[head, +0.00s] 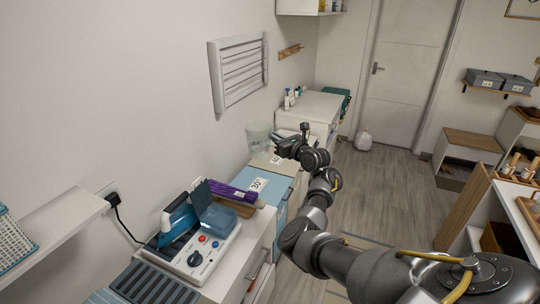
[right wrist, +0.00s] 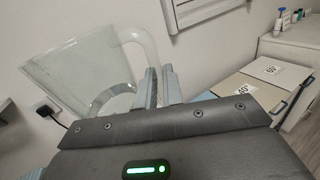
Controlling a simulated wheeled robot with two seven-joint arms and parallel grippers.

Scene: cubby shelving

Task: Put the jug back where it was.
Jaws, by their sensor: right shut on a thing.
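The jug (head: 259,136) is clear, pale and see-through. In the head view it is near the wall, over the back of the row of labelled bins, and looks roughly upright. My right gripper (head: 279,139) is just right of it. In the right wrist view the jug (right wrist: 85,75) fills the upper left, and its looped handle runs down to my right gripper's fingers (right wrist: 159,88), which are shut on it. I cannot tell whether the jug's base touches a surface. My left gripper is not in view.
Bins with numbered lids, one blue (head: 267,184), stand below the jug. Nearer are a purple folded cloth (head: 229,193) and an iron (head: 178,221) on its station (head: 203,247). A white cabinet (head: 318,106) with bottles stands beyond. A slatted vent (head: 238,70) hangs on the wall.

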